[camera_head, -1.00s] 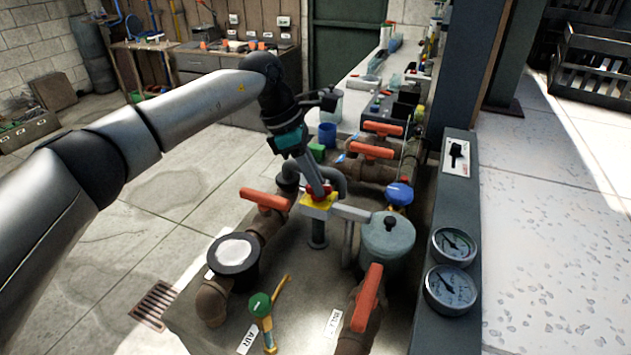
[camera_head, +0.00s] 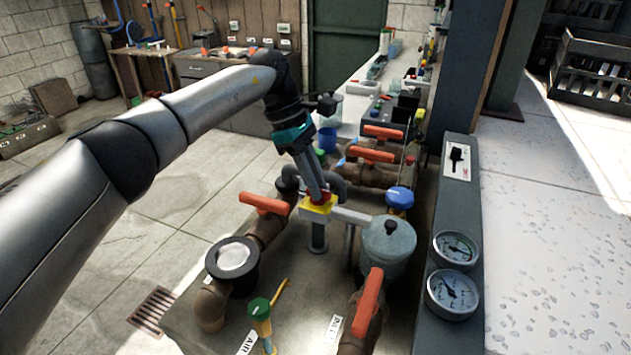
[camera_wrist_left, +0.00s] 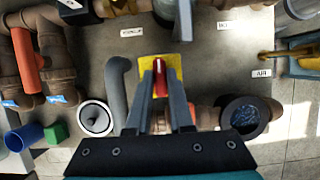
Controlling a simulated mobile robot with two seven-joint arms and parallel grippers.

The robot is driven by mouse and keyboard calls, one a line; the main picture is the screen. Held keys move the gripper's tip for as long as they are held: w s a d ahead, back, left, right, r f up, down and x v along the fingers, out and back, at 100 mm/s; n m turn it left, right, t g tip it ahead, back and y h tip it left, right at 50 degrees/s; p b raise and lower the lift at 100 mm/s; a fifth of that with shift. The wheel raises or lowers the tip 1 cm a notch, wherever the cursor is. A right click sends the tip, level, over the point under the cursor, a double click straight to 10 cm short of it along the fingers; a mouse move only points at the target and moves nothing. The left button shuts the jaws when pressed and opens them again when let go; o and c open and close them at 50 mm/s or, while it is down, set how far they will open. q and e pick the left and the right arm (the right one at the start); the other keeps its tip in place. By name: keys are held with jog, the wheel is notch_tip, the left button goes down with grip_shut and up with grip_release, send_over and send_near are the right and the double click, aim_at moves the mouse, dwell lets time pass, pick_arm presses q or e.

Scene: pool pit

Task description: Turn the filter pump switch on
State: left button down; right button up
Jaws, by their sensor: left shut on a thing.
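A yellow plate with a red handle (camera_wrist_left: 161,78) sits on a grey post at the middle of the pump bench. The yellow plate (camera_head: 316,206) shows in the head view below my left gripper (camera_head: 325,195). In the wrist view my left gripper (camera_wrist_left: 160,95) has both fingers shut on the red handle, which points roughly along the fingers. The fingers hide part of the handle. A black lever switch (camera_head: 457,158) on a white plate sits on the grey panel at the right, apart from my gripper. My right gripper is not in view.
Orange-handled valves (camera_head: 266,204) and brown pipes crowd around my left gripper. A grey lidded pot (camera_head: 389,245) stands just right of it. Two gauges (camera_head: 453,294) sit on the panel. The floor at left is open.

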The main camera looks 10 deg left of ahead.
pick_arm(q)
jog(key=c, duration=0.8)
grip_release()
jog(key=p+v, duration=0.2)
jog(key=v, duration=1.3)
